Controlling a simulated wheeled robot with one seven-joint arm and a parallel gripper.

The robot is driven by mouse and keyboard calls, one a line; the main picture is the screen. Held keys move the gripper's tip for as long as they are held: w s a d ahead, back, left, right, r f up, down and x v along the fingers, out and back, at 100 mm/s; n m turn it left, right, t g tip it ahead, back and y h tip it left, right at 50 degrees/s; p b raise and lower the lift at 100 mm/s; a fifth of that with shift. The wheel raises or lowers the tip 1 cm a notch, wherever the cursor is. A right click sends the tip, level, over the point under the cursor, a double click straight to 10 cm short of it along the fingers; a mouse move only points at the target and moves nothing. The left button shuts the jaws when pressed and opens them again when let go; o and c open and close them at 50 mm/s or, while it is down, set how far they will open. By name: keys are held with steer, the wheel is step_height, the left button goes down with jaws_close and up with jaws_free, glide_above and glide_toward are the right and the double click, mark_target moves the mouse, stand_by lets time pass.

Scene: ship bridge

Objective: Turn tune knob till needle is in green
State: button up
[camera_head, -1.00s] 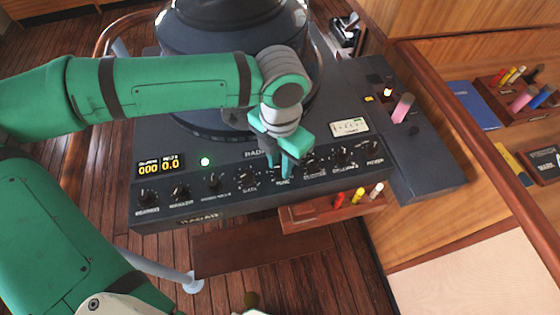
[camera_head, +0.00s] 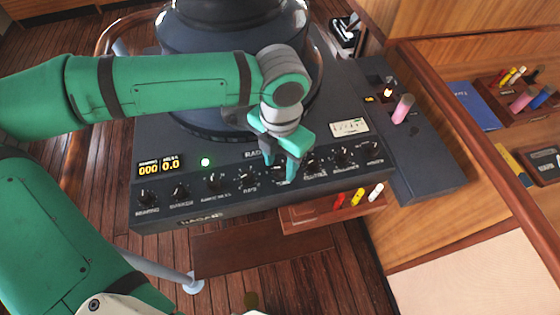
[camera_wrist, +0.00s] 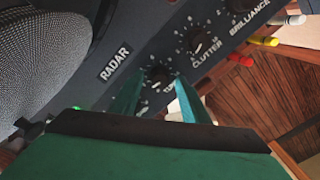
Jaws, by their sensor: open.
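The tune knob (camera_wrist: 157,74) is a small black knob on the dark radar panel, with white tick marks around it. Its label is partly covered by a finger in the wrist view. My gripper (camera_head: 280,172) is open, pointing down at the panel, with its green fingers on either side of the tune knob. In the wrist view my gripper (camera_wrist: 158,86) shows a finger left and right of the knob; I cannot tell whether they touch it. The white needle meter (camera_head: 349,127) is at the panel's upper right; its needle is too small to read.
Other knobs flank it, including clutter (camera_wrist: 197,43) and brilliance (camera_wrist: 241,5). A digital display (camera_head: 161,167) and a lit green lamp (camera_head: 205,162) are on the left. The large radar hood (camera_head: 235,25) stands behind. Coloured markers (camera_head: 357,196) sit on a wooden ledge below.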

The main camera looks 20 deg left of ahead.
mark_target(279, 167)
step_height(279, 167, up, 11)
steer(key=shift+f, duration=0.2)
steer(key=shift+a, duration=0.1)
stand_by(0.6)
